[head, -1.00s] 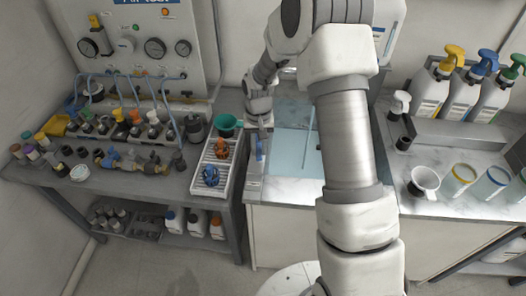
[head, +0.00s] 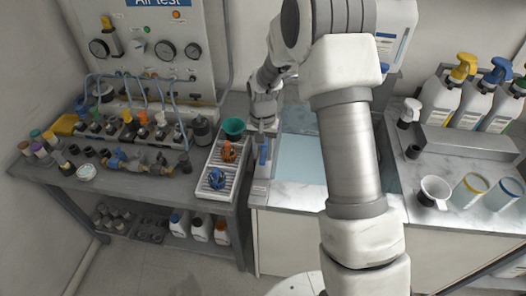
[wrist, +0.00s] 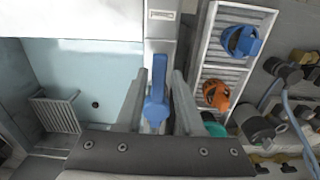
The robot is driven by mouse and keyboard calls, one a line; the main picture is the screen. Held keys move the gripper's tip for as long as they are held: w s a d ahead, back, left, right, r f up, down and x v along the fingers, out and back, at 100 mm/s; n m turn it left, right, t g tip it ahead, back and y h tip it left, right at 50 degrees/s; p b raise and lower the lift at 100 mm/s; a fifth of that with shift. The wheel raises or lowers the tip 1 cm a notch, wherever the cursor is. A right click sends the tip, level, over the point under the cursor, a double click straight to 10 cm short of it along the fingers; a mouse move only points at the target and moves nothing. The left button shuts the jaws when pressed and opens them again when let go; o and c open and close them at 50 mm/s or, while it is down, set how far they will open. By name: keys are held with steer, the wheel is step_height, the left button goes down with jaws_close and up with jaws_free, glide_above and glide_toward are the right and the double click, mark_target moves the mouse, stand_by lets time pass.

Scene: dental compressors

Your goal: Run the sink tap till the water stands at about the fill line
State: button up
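The sink basin (head: 300,158) is pale blue and sits in the counter, partly hidden by my arm in the head view. The wrist view shows the basin (wrist: 85,75) with a dark round hole and a slatted rack in it. I cannot make out a water surface, a stream or the fill line. A blue tap lever (wrist: 156,98) stands beside the basin; it also shows in the head view (head: 263,154). My gripper (wrist: 160,75) is open, with one finger on each side of the lever and gaps visible. The spout is not clearly seen.
Valves and hoses (head: 130,130) crowd the left bench. Spray bottles (head: 470,95) and cups (head: 469,191) stand on the right counter.

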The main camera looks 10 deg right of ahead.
mark_target(263, 156)
steer(key=shift+o, duration=0.8)
step_height(263, 156, up, 18)
steer(key=shift+f, duration=0.25)
steer(key=s+d+r+n+t, duration=0.2)
steer(key=s+d+r+t, duration=0.1)
steer(key=s+r, duration=0.85)
steer(key=s+d+f+n+t, duration=0.1)
steer(key=s+f+t, duration=0.1)
steer(key=s, duration=1.3)
steer(key=shift+d+n+t, duration=0.3)
steer(key=shift+n, duration=0.1)
